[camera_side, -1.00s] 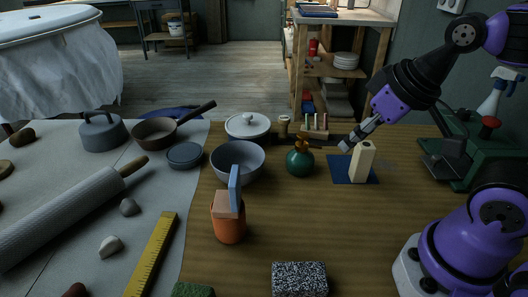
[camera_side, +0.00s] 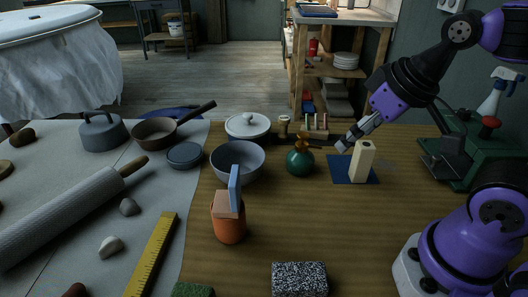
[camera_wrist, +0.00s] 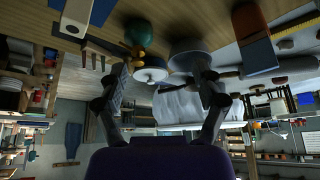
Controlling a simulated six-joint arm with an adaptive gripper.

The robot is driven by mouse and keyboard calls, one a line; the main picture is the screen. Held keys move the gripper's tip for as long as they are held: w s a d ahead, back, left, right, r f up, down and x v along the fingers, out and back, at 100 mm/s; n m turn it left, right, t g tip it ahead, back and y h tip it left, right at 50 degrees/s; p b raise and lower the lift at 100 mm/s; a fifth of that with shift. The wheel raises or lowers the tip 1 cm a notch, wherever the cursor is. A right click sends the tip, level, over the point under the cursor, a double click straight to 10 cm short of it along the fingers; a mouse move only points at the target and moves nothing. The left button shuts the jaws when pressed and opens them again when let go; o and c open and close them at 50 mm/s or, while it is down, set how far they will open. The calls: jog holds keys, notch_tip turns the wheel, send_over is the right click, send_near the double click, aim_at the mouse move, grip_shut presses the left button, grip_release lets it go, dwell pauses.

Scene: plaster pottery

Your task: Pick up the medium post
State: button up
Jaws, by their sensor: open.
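My gripper (camera_side: 344,145) is just left of and behind the post's top in the side view, pointing down and left. It looks apart from the post, though the depth is hard to judge. In the wrist view my gripper (camera_wrist: 162,76) has its two fingers wide apart with nothing held between them.
A speckled block (camera_side: 299,278) lies in front. Bare table lies between it and the mat.

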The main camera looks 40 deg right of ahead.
jog(key=w+d+f+m+g, duration=0.1)
jog(key=w+d+m+g, duration=0.25)
jog(key=d, duration=0.25)
jog(key=m+g, duration=0.2)
jog(key=m, duration=0.2)
send_over(363, 159)
jog(key=shift+w+d+f+t, duration=0.15)
jog(key=shift+w+d+f, duration=0.1)
jog(key=shift+f, duration=0.35)
jog(key=shift+w+d+f+t, duration=0.1)
jog(key=shift+w+f, duration=0.1)
jog(key=shift+f, duration=0.4)
jog(key=shift+m, duration=0.45)
jog(key=f, duration=0.3)
jog(key=d+f, duration=0.1)
jog(key=f, duration=0.1)
jog(key=shift+f, duration=2.9)
jog(key=shift+s, duration=0.1)
grip_shut()
